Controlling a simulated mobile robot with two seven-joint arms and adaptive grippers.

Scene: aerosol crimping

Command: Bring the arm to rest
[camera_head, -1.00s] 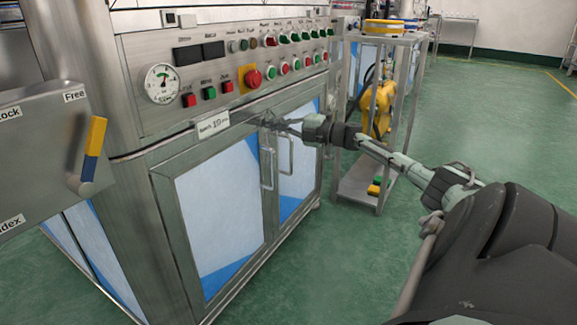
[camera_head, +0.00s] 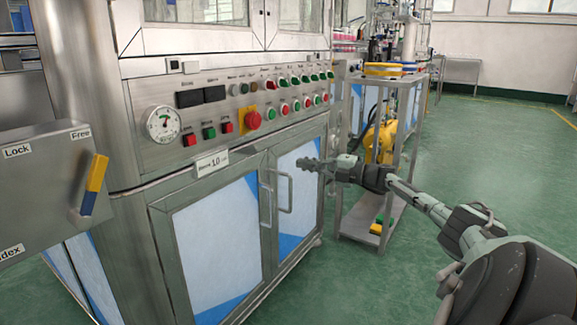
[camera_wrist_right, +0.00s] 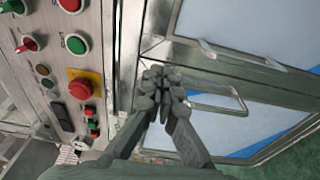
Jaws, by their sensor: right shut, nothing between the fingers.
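My right gripper (camera_head: 308,164) shows at the end of my right arm, which comes in from the right in the head view. It is shut and empty, in front of the upper part of the right cabinet door (camera_head: 300,190). In the right wrist view its fingers (camera_wrist_right: 163,85) are together with nothing between them, and the cabinet door and a handle (camera_wrist_right: 215,100) lie beyond. I cannot tell the exact gap between the fingertips and the door. My left gripper is not in view.
The steel machine has a button panel (camera_head: 240,115), a gauge (camera_head: 163,124) and door handles (camera_head: 267,200). A lever (camera_head: 95,185) sits on a box at left. A metal rack (camera_head: 350,220) holding a yellow device (camera_head: 380,140) stands behind my forearm. Green floor (camera_head: 490,140) is open at right.

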